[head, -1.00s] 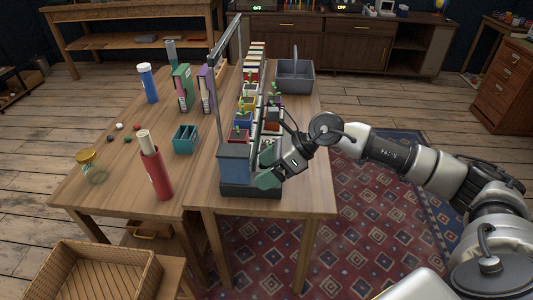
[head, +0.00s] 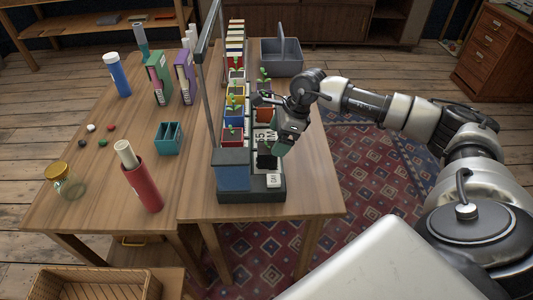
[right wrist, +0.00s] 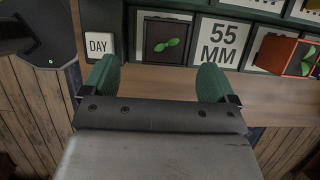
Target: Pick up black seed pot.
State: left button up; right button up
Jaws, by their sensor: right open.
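The black seed pot (head: 266,156) with a small green seedling stands in the near part of the planter rack (head: 252,197). In the right wrist view the black pot (right wrist: 166,40) sits between the white "DAY" tile and the "55 MM" card. My right gripper (head: 285,138) is open and empty at the rack's right side. In the right wrist view its green fingers (right wrist: 157,74) are spread to either side of the pot's line, with the pot beyond the tips and apparently untouched. My left gripper is out of view.
A red pot (head: 232,138) and other coloured pots stand along the rack, with a tall frame (head: 202,80) on its left. An orange pot (right wrist: 284,55) is right of the card. A grey caddy (head: 281,62) stands behind. The table's right side is mostly clear.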

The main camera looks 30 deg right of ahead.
aim_at(269, 147)
jog(key=x, duration=0.4)
jog(key=shift+w+a+f+p, duration=0.1)
jog(key=shift+w+f+p, duration=0.05)
jog(key=shift+w+p, duration=0.2)
jog(key=shift+w+f, duration=0.15)
jog(key=shift+f, duration=0.2)
jog(key=shift+c, duration=1.4)
jog(key=c, duration=0.7)
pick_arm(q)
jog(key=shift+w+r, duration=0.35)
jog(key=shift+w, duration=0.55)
pick_arm(e)
jog(key=shift+r, duration=0.1)
jog(key=shift+c, duration=0.6)
